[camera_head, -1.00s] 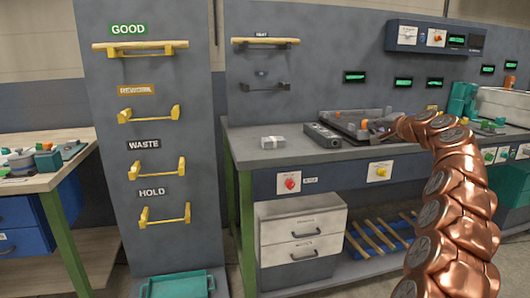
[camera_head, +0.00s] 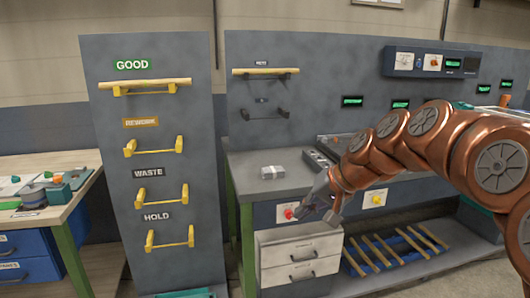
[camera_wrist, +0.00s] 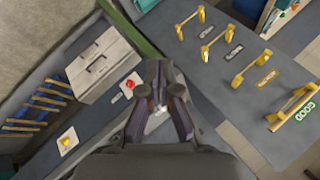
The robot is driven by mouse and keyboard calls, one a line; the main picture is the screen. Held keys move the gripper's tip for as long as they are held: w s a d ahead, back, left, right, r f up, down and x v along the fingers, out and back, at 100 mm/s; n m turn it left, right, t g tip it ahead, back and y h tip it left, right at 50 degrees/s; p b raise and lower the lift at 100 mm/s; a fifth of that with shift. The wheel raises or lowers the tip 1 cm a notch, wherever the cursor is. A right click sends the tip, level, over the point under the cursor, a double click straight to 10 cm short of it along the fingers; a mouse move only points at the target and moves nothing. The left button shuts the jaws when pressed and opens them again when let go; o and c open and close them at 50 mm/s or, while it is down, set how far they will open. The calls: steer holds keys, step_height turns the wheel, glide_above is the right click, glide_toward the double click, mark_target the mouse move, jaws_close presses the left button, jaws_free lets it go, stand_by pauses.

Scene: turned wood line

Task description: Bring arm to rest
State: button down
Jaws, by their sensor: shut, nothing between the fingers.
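My copper-coloured arm (camera_head: 425,140) reaches in from the right of the head view. Its gripper (camera_head: 318,210) hangs in front of the grey bench, near the red button and above the drawer unit. In the wrist view my gripper (camera_wrist: 160,82) is shut and empty, with its fingers extending up the middle of the picture. It holds nothing and appears clear of the bench, though the exact gap cannot be told.
A grey panel (camera_head: 110,215) carries yellow brackets labelled GOOD, REWORK, WASTE and HOLD. A wooden rod (camera_head: 145,82) lies on GOOD. Another rod (camera_head: 265,71) lies on the bench's back panel bracket. White drawers (camera_head: 300,260) and a blue rack (camera_head: 385,252) of rods sit below.

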steer(key=s+d+f+g+h+p, duration=0.1)
steer(key=s+d+g+h+p, duration=0.1)
steer(key=s, duration=1)
steer(key=s+d+f+n+g+h+p, duration=0.1)
steer(key=s+d+p, duration=0.3)
steer(key=s, duration=0.7)
steer(key=s+d+f+n+g+h+p, duration=0.1)
steer(key=s+d+f+g+h+p, duration=0.2)
steer(key=s, duration=0.9)
steer(key=shift+s+d+f+p, duration=0.2)
steer(key=shift+s+p, duration=0.15)
steer(key=shift+p, duration=0.2)
